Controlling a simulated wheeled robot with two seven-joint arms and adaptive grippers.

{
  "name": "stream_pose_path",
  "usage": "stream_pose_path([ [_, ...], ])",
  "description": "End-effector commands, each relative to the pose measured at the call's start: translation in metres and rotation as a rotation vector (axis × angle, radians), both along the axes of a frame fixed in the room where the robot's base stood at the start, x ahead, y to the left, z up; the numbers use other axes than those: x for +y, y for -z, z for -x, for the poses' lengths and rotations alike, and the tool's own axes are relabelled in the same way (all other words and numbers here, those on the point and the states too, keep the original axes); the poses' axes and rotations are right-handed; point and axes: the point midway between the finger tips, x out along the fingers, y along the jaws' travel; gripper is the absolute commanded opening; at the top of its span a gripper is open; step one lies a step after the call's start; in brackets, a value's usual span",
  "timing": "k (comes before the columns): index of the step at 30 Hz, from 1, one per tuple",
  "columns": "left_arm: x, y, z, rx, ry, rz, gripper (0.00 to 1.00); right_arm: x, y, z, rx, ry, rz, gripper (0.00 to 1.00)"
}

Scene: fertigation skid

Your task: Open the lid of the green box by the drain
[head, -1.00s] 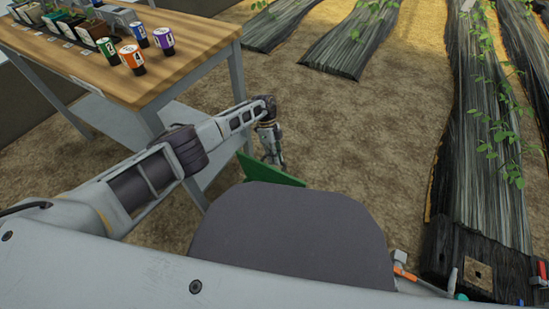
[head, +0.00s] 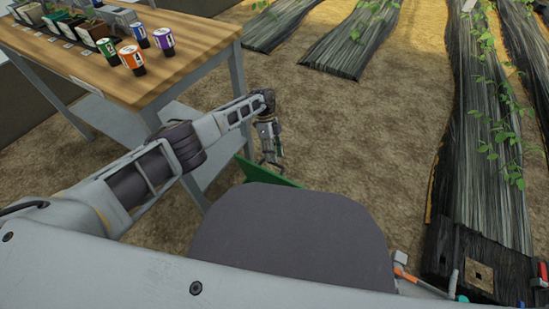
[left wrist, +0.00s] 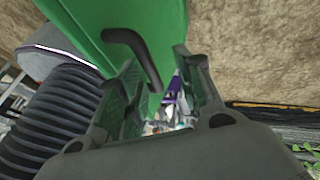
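The green box's lid (head: 262,173) shows as a tilted green panel behind my dark body in the head view; the rest of the box is hidden there. In the left wrist view the green surface (left wrist: 120,18) carries a bent black handle (left wrist: 138,52). My left gripper (head: 271,162) is just above the green panel's edge in the head view. In the left wrist view its fingers (left wrist: 165,92) are apart, with the handle reaching into the gap; I cannot tell whether they touch it. A purple item (left wrist: 174,92) shows beyond the fingers. My right gripper is out of view.
A wooden table (head: 190,38) with colored containers and planters stands at the left, near my left arm. Black-covered plant rows (head: 478,150) lie at the right. Bare soil (head: 345,120) is open between them. A black ribbed hose (left wrist: 55,122) is close to the gripper.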

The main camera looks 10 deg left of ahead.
Motion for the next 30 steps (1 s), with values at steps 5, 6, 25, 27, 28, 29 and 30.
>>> stream_pose_path([
  [5, 0.007, -0.024, -0.012, -0.002, -0.001, 0.0, 0.35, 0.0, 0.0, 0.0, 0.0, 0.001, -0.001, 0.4],
  [6, 0.008, -0.029, -0.015, -0.002, -0.001, 0.0, 0.35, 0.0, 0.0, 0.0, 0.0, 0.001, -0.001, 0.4],
  [25, 0.023, -0.079, -0.038, 0.002, 0.0, -0.002, 0.35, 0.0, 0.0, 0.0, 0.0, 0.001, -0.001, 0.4],
  [27, 0.023, -0.08, -0.038, 0.002, 0.0, -0.002, 0.35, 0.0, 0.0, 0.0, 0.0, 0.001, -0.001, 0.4],
  [28, 0.023, -0.08, -0.038, 0.002, 0.0, -0.002, 0.35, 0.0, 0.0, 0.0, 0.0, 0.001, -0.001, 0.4],
  [29, 0.023, -0.079, -0.038, 0.002, 0.0, -0.002, 0.35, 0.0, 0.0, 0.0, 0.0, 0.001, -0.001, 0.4],
  [30, 0.023, -0.079, -0.038, 0.002, 0.0, -0.002, 0.35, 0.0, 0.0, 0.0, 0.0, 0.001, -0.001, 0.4],
])
